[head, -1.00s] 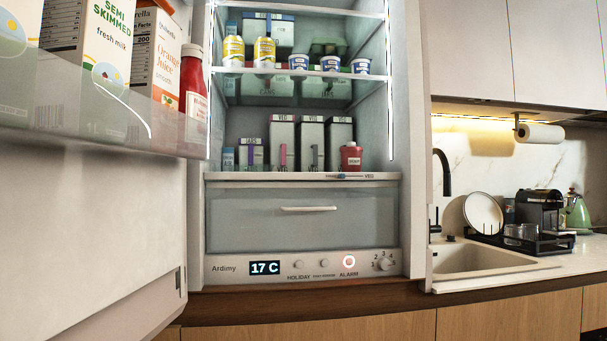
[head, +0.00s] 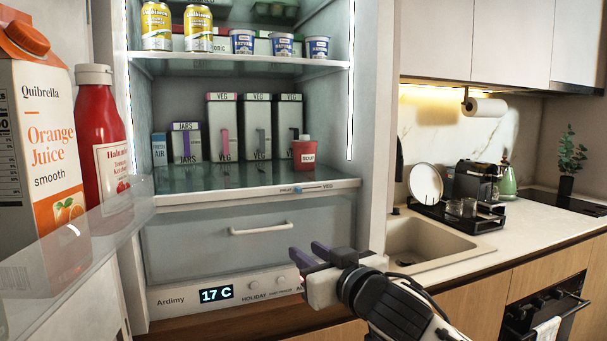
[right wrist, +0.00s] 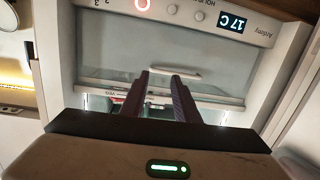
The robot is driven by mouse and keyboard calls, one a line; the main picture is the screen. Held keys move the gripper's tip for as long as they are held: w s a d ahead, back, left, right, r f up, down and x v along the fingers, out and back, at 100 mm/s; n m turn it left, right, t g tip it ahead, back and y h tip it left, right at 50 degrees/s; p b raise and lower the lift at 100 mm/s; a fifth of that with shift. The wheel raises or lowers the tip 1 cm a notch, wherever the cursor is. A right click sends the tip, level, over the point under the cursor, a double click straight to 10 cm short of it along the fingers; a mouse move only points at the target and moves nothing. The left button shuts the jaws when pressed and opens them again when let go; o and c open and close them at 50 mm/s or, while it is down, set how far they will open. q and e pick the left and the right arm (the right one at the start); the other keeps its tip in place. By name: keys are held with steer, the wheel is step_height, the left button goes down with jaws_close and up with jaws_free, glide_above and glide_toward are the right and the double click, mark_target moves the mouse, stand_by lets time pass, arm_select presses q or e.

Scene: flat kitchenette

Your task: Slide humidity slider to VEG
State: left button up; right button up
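The humidity slider (head: 298,189) is a small blue knob on a track in the front edge of the shelf above the fridge drawer. The VEG label (head: 328,187) is to its right, and another label, too small to read surely, is to its left. My right gripper (head: 305,250) has purple fingers and is open and empty. It is below the slider, in front of the drawer's lower right part, apart from the slider. In the right wrist view, which is upside down, the fingers (right wrist: 159,76) stand apart before the drawer. My left gripper is not in view.
The drawer (head: 250,245) with its white handle is shut. The open fridge door's rack holds an orange juice carton (head: 45,150) and a ketchup bottle (head: 100,140) at the left. Jars and boxes stand on the shelves. A sink (head: 440,245) is at the right.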

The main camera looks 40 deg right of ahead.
steer(key=m+h+p, duration=0.1)
steer(key=h, duration=0.1)
glide_toward(300, 190)
steer(key=shift+t, duration=0.4)
steer(key=p+x, duration=0.2)
steer(key=x, duration=0.4)
steer(key=shift+w+d+f+p, duration=0.2)
steer(key=shift+w+p, duration=0.1)
steer(key=shift+w, duration=0.05)
steer(key=shift+w+d+f, duration=0.1)
steer(key=shift+w, duration=0.45)
jaws_close()
